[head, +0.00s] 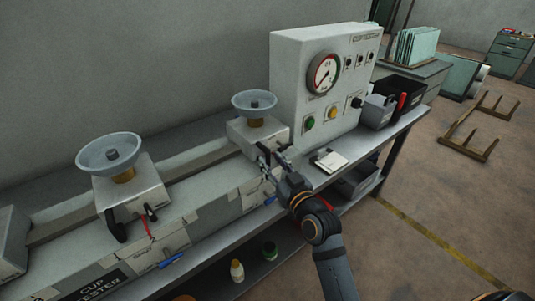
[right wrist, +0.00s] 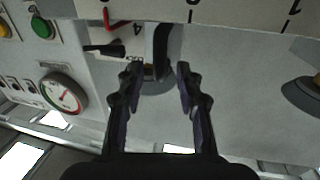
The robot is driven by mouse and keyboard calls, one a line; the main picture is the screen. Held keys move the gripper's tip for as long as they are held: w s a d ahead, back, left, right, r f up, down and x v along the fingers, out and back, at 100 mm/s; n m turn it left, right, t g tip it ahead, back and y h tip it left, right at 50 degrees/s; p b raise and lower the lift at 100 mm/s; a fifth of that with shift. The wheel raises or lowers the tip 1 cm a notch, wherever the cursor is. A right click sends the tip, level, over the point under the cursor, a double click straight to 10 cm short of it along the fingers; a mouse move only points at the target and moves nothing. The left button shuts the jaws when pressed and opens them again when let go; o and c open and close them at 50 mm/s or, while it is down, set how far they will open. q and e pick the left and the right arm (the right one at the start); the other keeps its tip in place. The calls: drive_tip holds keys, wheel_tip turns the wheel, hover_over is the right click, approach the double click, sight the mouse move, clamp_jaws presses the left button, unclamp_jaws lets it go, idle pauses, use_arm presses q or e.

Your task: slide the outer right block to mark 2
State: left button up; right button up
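The outer right block (head: 262,136) is a pale grey carriage with a round translucent cup (head: 254,101) on top, on the bench rail beside the gauge panel. My right gripper (head: 272,160) is at its front face. In the right wrist view, my right gripper (right wrist: 158,78) has its fingers apart, with a black upright handle (right wrist: 162,42) between or just beyond the tips; contact cannot be told. A scale strip (right wrist: 240,10) with printed numbers shows at the top there; which mark is 2 is not clear. My left gripper is not in view.
Another cup block (head: 130,195) stands further left on the rail, with bare rail between. The gauge panel (head: 322,75) rises behind the right block. Bottles (head: 237,270) stand on the lower shelf.

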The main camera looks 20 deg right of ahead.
sight(269, 158)
drive_tip(key=shift+w+a, duration=0.15)
drive_tip(key=shift+w, duration=0.7)
drive_tip(key=shift+w+a, duration=0.1)
drive_tip(key=shift+w, duration=0.7)
clamp_jaws()
drive_tip(key=shift+r, duration=0.1)
